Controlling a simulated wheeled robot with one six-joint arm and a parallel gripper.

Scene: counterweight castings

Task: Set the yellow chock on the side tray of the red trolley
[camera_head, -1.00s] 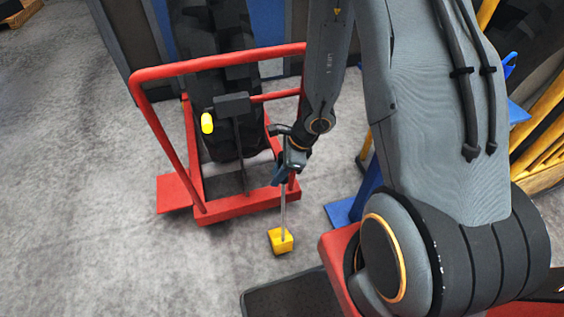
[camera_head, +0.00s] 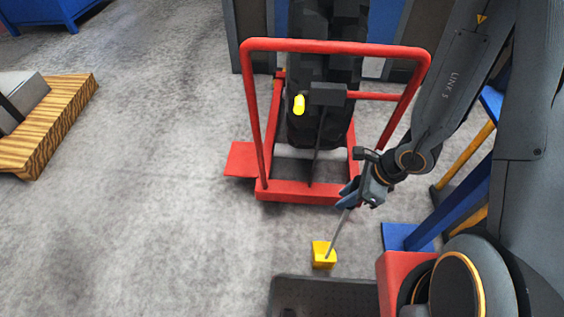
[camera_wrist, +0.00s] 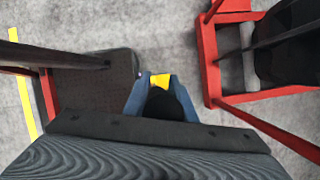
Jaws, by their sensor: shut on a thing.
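The yellow chock (camera_head: 323,255) is a small block at the lower end of a thin grey rod. My gripper (camera_head: 352,193) is shut on the rod's upper part, and the chock hangs below it, tilted. In the wrist view the chock (camera_wrist: 160,80) shows between the blue fingers (camera_wrist: 153,88), mostly hidden by a dark round shape. The red trolley (camera_head: 300,190) stands just beyond my gripper and carries a large dark casting. Its side tray (camera_head: 243,159) is a flat red plate low on its left side, bare, well left of the chock.
A red push frame (camera_head: 335,46) rises over the trolley, with a yellow-ended part (camera_head: 299,104) near it. A wooden pallet (camera_head: 50,125) lies at the far left. A blue stand (camera_head: 450,215) is at the right. The floor left of the trolley is clear.

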